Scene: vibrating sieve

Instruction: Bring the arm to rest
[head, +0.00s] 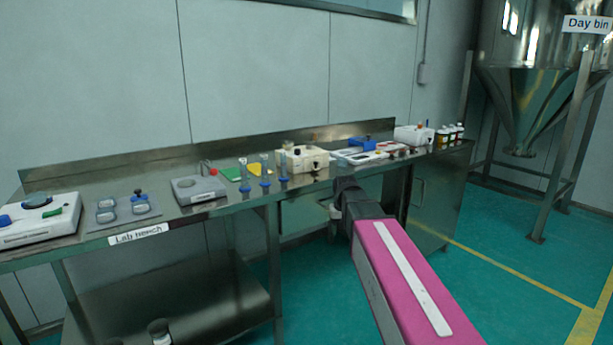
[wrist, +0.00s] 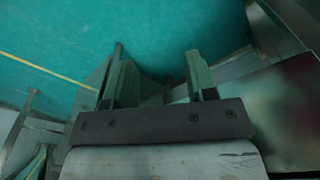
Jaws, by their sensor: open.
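My arm (head: 405,270), pink with a white stripe, reaches forward from the lower right in the head view, toward the front of the lab bench (head: 230,203). Its dark wrist end is near the bench's front edge, and its fingers are hard to make out there. In the wrist view my gripper (wrist: 158,80) is open, with its two green-grey fingers apart. Nothing shows between the fingers except the floor and dark shadow. The gripper appears empty.
The bench carries scales, a grey device (head: 198,190), blue-based cylinders (head: 265,172), a white box (head: 303,158) and several small bottles (head: 450,133). The day bin (head: 535,85) stands on legs at the right. Green floor (head: 510,270) is clear between bench and bin.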

